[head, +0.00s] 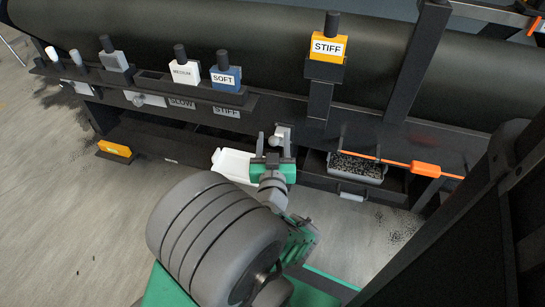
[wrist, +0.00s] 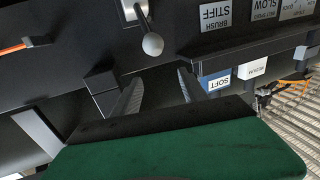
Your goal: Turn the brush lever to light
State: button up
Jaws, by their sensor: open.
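The brush lever has a grey ball knob (wrist: 152,44) on a short stem in front of a light plate (wrist: 133,9), both at the top of the wrist view. In the head view the light plate (head: 283,131) shows on the dark beam just beyond my gripper (head: 274,152). My gripper is open, its two fingers pointing toward the lever; it also shows in the wrist view (wrist: 157,94). The knob appears beyond the fingertips, apart from them. A label reading BRUSH STIFF (wrist: 214,13) is to the right of the lever in the wrist view. No label reading light is legible.
A rack (head: 155,88) holds blocks labelled MEDIUM (head: 185,72) and SOFT (head: 226,78). An orange STIFF block (head: 327,46) stands on a post. A white tray (head: 232,163) is beside my gripper. A bin of dark granules (head: 357,168) and an orange-handled tool (head: 426,169) are right.

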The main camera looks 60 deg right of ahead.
aim_at(274, 145)
jog(key=f, duration=0.1)
jog(key=f+b, duration=0.1)
jog(key=f, duration=0.2)
jog(key=shift+w+d+f+b, duration=0.1)
jog(key=shift+d+f+b, duration=0.2)
jog(key=shift+f+b, duration=0.1)
jog(key=p+x, duration=0.1)
jog(key=x, duration=0.6)
jog(key=shift+c, duration=0.4)
grip_shut()
dwell(0.5)
